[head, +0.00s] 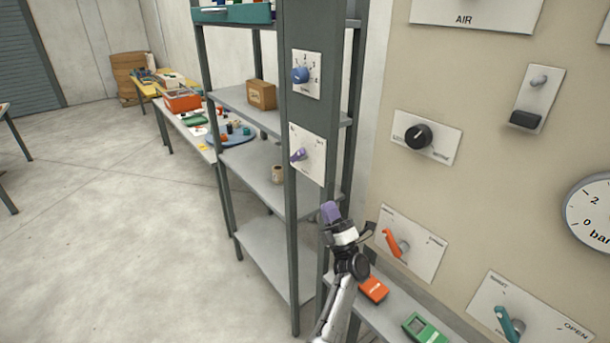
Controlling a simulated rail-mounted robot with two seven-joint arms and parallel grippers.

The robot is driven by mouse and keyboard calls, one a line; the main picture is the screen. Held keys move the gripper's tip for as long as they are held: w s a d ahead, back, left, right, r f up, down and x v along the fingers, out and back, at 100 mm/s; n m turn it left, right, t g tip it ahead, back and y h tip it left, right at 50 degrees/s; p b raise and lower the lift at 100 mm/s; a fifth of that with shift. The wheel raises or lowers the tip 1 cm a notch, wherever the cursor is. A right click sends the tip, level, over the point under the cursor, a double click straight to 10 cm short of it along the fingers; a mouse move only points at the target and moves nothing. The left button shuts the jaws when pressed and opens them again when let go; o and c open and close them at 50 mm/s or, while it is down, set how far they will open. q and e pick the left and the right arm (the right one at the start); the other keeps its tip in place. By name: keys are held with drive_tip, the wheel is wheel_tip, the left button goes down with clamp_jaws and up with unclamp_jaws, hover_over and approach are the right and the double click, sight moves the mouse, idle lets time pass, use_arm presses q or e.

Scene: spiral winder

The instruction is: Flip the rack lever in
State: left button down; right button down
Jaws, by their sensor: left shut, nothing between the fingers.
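The rack lever (298,155) is a small purple handle on a white plate (313,165), fixed to the front post of the grey rack. Its handle points to the left and slightly down. The lettering on the plate is too small to read surely. My left gripper (331,213) is below and to the right of the plate, with its purplish tip pointing up. It is shut and empty, and apart from the lever in the picture. My right gripper is not in view.
A blue dial (300,75) sits above the lever on the same post. The beige panel (480,85) at right carries a black knob (418,136), an orange lever (396,243) and a teal lever (509,323). The rack shelves (265,183) stand behind the post. Open floor lies at left.

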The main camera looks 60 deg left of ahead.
sight(301, 157)
use_arm(q)
drive_tip(key=g, duration=0.1)
drive_tip(key=n+g, duration=0.2)
drive_tip(key=shift+s+f, duration=0.2)
drive_tip(key=shift+f, duration=0.05)
drive_tip(key=shift+a+r+n, duration=0.1)
drive_tip(key=shift+n, duration=0.2)
drive_tip(key=p+x, duration=0.3)
drive_tip(key=x, duration=1)
drive_tip(key=shift+s+a+r, duration=0.15)
drive_tip(key=shift+a, duration=0.3)
drive_tip(key=shift+r, duration=0.1)
